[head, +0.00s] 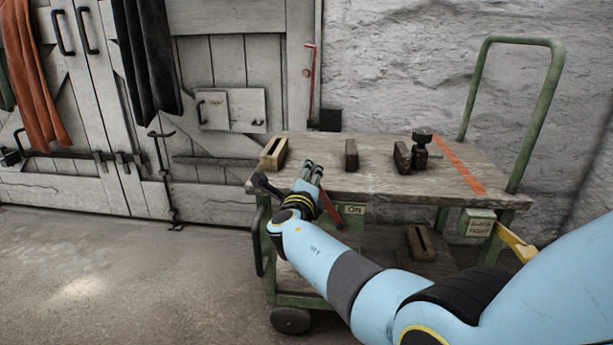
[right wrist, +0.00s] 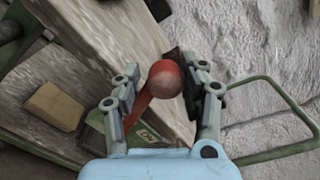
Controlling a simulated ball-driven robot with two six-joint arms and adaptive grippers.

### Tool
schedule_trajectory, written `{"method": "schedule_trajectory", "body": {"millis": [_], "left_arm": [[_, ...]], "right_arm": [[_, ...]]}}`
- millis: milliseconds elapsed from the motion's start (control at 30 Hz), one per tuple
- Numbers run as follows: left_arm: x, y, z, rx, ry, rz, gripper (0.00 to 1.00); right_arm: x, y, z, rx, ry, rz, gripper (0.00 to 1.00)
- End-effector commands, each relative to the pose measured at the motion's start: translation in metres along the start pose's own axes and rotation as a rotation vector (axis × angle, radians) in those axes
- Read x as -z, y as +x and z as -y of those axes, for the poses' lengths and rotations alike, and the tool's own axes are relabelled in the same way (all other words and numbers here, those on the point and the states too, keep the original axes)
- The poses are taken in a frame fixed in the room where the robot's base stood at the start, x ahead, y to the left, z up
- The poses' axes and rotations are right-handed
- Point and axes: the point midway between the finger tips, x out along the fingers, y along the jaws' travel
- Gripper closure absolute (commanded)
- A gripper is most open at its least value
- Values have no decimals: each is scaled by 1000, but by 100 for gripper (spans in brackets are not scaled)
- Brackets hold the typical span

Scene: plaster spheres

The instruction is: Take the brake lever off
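The brake lever is a red bar that slants down beside an "ON" plate (head: 355,210) at the cart's front edge. In the head view its lower part (head: 330,208) shows, and my gripper hides its upper end. In the right wrist view its round red knob (right wrist: 165,79) is between the fingers of my right gripper (right wrist: 158,75). The fingers are spread, with a gap at the left finger; I cannot tell whether the right one touches. In the head view my right gripper (head: 312,167) is at the cart's front left. My left gripper is not in view.
The wooden cart top (head: 380,180) carries a slotted wooden block (head: 273,153), dark blocks (head: 351,155) and a black clamp-like piece (head: 421,150). A red stripe (head: 458,166) crosses its right side. A green handle (head: 530,120) rises at right, above a yellow lever (head: 515,243).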

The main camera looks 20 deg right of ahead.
Motion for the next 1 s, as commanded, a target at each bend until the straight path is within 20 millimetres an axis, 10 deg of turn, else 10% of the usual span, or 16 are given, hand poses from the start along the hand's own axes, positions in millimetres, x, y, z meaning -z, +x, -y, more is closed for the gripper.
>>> {"method": "schedule_trajectory", "body": {"millis": [467, 1000], "left_arm": [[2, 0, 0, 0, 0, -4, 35], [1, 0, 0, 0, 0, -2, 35]], "right_arm": [[-7, 1, 11, 5, 6, 2, 45], [-48, 0, 86, 2, 5, 1, 45]]}}
